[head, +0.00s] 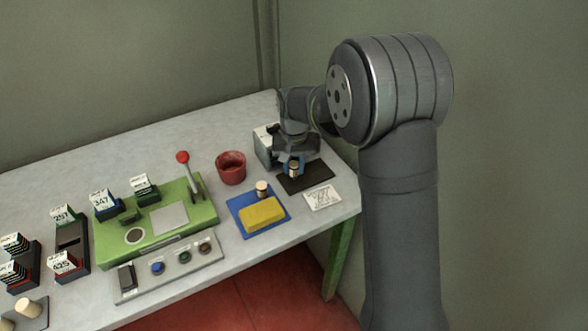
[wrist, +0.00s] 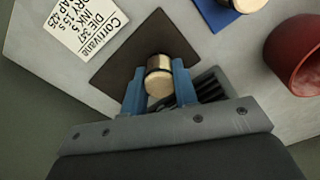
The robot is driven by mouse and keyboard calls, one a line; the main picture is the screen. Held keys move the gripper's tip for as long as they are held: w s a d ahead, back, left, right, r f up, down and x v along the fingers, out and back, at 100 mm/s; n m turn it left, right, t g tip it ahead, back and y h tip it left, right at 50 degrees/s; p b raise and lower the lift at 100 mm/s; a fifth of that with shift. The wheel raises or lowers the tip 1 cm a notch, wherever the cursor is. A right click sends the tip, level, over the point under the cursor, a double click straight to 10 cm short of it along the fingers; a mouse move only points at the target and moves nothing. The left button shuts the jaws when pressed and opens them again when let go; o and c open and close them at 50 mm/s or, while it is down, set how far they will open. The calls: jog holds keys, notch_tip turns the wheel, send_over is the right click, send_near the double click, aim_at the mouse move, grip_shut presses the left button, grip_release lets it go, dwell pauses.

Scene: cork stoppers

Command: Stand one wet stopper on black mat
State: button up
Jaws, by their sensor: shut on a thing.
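My gripper (head: 293,163) is over the black mat (head: 314,182) at the right end of the table. Its blue fingers (wrist: 158,88) are shut on a cork stopper (wrist: 158,62). The stopper has a pale end towards the wrist camera, a dark band and a brownish, shiny lower part. It looks upright in the head view (head: 294,173). I cannot tell whether its bottom touches the mat. The black mat also shows around it in the wrist view (wrist: 112,72). Another stopper (head: 262,188) stands on a blue mat (head: 240,204).
A yellow sponge (head: 264,214) lies on the blue mat. A red pot (head: 231,168) stands behind it. A printed white card (head: 323,198) lies in front of the black mat. A grey box (head: 264,146) is behind my gripper. A green machine (head: 140,225) with a red-knobbed lever stands left.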

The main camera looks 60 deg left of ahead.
aim_at(294, 164)
jog(key=shift+f, duration=0.85)
jog(key=o, duration=0.9)
jog(key=shift+f, duration=0.15)
notch_tip(294, 164, up, 12)
jog(key=shift+r, duration=0.2)
jog(key=shift+f, duration=0.1)
notch_tip(294, 164, down, 12)
jog(key=shift+f, duration=0.25)
jog(key=shift+r, duration=2.3)
